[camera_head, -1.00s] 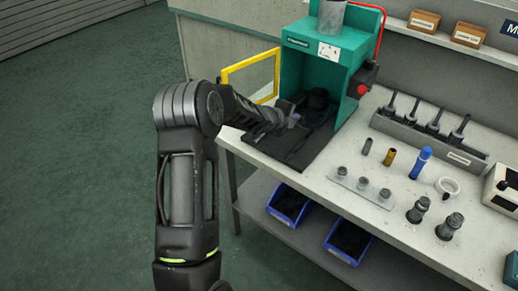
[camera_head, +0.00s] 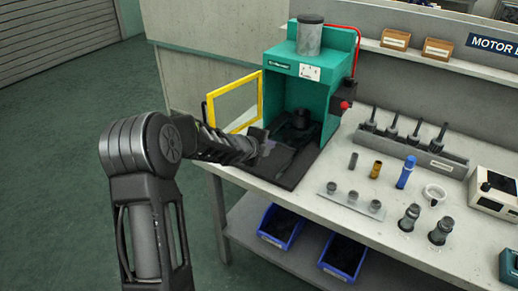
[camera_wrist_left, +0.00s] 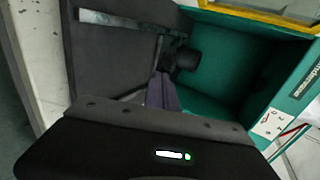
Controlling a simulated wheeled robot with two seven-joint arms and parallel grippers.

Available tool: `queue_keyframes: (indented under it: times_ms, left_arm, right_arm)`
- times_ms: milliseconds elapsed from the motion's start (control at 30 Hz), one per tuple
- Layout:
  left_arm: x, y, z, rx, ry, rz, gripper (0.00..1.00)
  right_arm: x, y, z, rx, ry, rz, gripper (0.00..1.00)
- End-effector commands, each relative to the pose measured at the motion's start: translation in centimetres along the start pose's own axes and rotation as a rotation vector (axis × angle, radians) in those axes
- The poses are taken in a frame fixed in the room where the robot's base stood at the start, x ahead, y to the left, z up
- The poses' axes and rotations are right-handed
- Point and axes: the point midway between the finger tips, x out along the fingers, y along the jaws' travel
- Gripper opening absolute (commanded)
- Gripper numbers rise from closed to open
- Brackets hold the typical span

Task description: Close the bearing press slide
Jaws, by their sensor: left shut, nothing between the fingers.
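The bearing press is a teal housing (camera_head: 317,50) on the bench, with a clear cylinder on top and an open front. The slide is the dark plate (camera_head: 283,172) that sticks out of the front of the housing. A dark round fixture (camera_head: 301,117) stands inside the housing and also shows in the left wrist view (camera_wrist_left: 183,60). My left gripper (camera_head: 267,147) is shut and empty, low over the dark plate in front of the opening. Its fingers (camera_wrist_left: 163,88) point toward the fixture. I cannot tell whether they touch the slide. My right gripper is not in view.
A yellow-framed guard door (camera_head: 236,103) stands swung open on the left of the press. A red button box (camera_head: 344,95) is on its right side. A tool rack (camera_head: 412,150) and several small parts stand on the bench. Blue bins (camera_head: 279,225) sit on the shelf below.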

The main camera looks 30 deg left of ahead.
Motion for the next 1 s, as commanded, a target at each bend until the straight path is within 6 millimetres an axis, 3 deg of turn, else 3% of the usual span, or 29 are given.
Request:
queue_keyframes:
  times_ms: [100, 300, 1000]
  left_arm:
    - [-2.5, -0.1, 0.2, 0.000, -0.004, -0.001, 0.00]
    - [-5.0, 0.0, 0.1, 0.000, -0.002, 0.000, 0.00]
    - [-5.5, 0.1, 0.1, 0.001, -0.001, 0.001, 0.00]
  right_arm:
    - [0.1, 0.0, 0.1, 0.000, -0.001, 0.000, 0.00]
    - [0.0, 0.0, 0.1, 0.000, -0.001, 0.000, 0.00]
    - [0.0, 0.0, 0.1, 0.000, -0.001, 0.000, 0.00]
